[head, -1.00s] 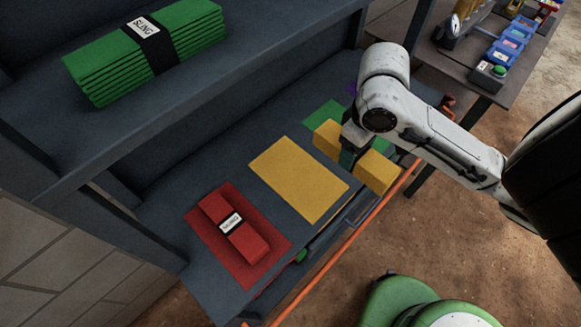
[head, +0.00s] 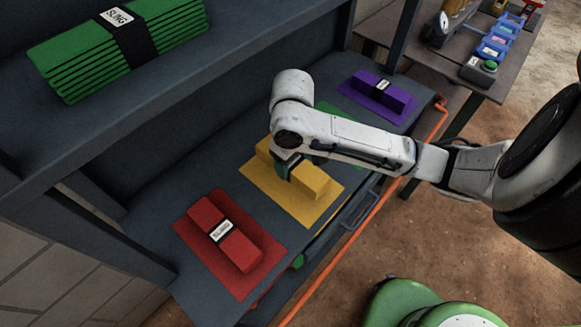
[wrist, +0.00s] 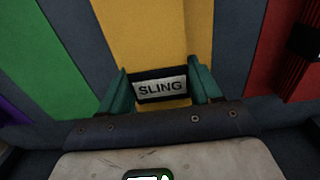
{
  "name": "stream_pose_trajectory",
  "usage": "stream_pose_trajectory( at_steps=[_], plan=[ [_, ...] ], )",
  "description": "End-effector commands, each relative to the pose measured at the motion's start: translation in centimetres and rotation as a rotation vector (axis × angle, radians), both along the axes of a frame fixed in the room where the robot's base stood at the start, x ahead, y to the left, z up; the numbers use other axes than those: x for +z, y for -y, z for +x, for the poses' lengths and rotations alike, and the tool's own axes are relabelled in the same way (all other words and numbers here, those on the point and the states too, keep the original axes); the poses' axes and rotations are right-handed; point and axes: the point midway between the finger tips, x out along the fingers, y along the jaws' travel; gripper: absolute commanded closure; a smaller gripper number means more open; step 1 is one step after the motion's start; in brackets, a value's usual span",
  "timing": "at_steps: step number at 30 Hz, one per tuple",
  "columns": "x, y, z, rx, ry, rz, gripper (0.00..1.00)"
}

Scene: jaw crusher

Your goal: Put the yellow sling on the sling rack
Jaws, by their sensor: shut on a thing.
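The yellow sling (head: 313,181) is a folded bar with a dark band and a white SLING label, which faces me in the wrist view (wrist: 160,89). My gripper (head: 288,168) is shut on its middle, with a green finger on either side of the band. The sling is over the yellow mat (head: 263,187) on the rack's lower shelf, roughly lengthwise across it. I cannot tell whether its underside touches the mat. My wrist and arm hide part of it in the head view.
The red sling (head: 222,232) lies on a red mat to the left. The purple sling (head: 380,90) lies on a purple mat at the far right. A green mat (head: 335,112) is partly behind my arm. An orange rail (head: 360,225) runs along the front.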

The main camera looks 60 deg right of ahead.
Motion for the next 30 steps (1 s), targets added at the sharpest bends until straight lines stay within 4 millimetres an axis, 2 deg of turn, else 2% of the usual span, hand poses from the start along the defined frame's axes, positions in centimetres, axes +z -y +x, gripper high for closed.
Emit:
stream_pose_trajectory(
  at_steps=[9, 20, 21, 28, 30],
  plan=[
    [-3.4, -0.1, 0.4, 0.0, -0.001, 0.0, 0.87],
    [-3.8, -0.1, 0.4, 0.0, 0.0, 0.0, 0.87],
    [-3.9, -0.1, 0.4, 0.0, -0.001, 0.0, 0.36],
    [-3.8, -0.1, 0.4, 0.0, -0.001, 0.0, 0.14],
    [-3.8, -0.1, 0.4, 0.0, -0.001, 0.0, 0.11]
  ],
)
